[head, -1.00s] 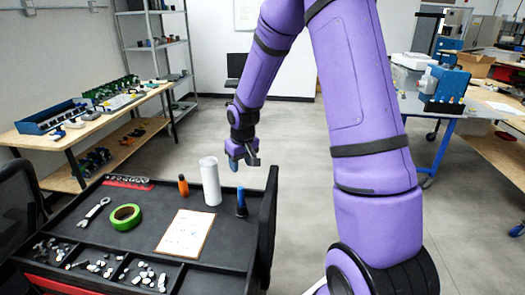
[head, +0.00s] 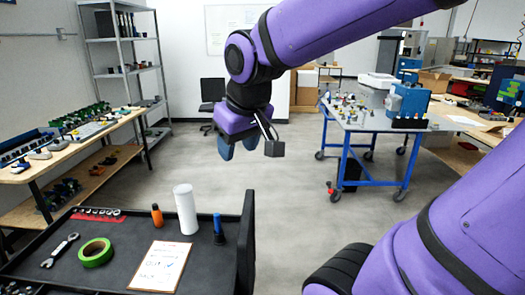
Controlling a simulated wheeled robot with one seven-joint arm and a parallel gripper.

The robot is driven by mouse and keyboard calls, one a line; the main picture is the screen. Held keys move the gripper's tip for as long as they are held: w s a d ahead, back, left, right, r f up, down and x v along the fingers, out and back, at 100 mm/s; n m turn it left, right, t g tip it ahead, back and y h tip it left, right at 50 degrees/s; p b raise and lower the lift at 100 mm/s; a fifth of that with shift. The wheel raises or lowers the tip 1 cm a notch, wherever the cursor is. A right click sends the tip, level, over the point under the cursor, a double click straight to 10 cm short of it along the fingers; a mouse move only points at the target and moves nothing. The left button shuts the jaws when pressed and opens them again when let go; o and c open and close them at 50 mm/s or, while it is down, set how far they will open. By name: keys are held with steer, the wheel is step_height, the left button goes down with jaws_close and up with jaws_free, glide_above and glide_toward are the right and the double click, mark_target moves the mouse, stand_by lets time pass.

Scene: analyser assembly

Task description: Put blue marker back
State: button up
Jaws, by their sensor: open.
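The blue marker (head: 218,228) stands upright on the dark cart top, to the right of a white cylinder (head: 186,209). My gripper (head: 238,148) is open and empty. In the picture it is above the marker and slightly to its right, clearly apart from it.
The black cart (head: 110,247) also holds an orange marker (head: 157,215), a green tape roll (head: 95,252), a wrench (head: 60,250) and a clipboard (head: 160,266). A raised panel (head: 246,240) edges the cart's right side. A blue-legged table (head: 376,124) stands at back right. The floor between is clear.

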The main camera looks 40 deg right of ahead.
steer(key=s+a+r, duration=0.1)
steer(key=s, duration=0.7)
steer(key=shift+r+t+y, duration=0.3)
steer(key=shift+y, duration=0.1)
steer(key=shift+s, duration=0.1)
stand_by(0.4)
